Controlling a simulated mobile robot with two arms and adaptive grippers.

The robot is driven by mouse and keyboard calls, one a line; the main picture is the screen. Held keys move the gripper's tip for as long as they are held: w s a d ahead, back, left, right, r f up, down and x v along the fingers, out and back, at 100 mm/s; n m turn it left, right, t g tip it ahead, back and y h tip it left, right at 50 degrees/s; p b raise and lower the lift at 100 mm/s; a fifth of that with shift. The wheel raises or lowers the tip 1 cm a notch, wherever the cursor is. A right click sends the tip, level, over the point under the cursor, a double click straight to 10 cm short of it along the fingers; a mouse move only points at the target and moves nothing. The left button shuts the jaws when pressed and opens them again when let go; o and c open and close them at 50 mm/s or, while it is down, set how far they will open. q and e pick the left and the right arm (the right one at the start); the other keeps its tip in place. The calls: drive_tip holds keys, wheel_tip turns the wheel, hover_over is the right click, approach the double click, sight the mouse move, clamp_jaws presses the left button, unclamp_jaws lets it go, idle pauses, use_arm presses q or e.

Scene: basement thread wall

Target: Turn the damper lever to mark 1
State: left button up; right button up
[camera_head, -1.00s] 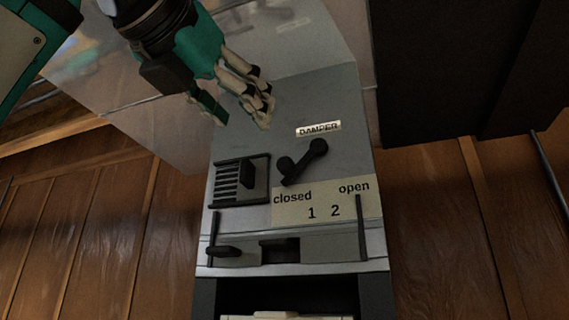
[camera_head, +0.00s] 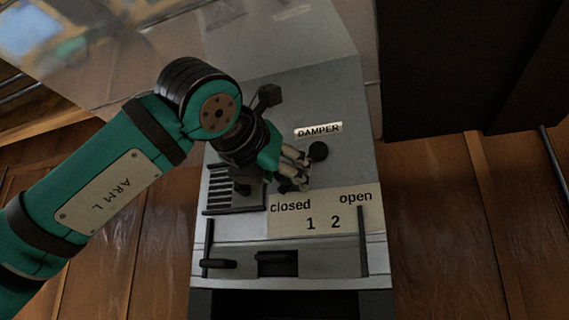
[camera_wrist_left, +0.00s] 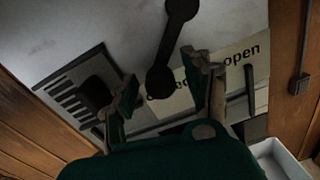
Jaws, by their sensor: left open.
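The black damper lever (camera_head: 318,151) is on the grey panel below the DAMPER label (camera_head: 318,130). Its upper round end shows in the head view; my gripper hides most of the rest. In the left wrist view the lever (camera_wrist_left: 171,45) runs down to a round lower end between my fingertips, on the side of the word "closed". The scale plate (camera_head: 350,215) reads closed, 1, 2, open; mark 1 (camera_head: 310,223) lies right of and below my fingers. My left gripper (camera_head: 297,178) is open, its fingers on either side of the lever's lower end. Contact cannot be told. My right gripper is out of view.
A black slotted vent with a slider (camera_head: 220,190) sits left of the lever, close to my left gripper. Thin dark upright bars (camera_head: 363,240) and a black block (camera_head: 277,263) are below the scale. Wood panelling (camera_head: 435,220) flanks the unit.

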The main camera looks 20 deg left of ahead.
use_arm(q)
drive_tip(key=shift+w, duration=0.4)
clamp_jaws()
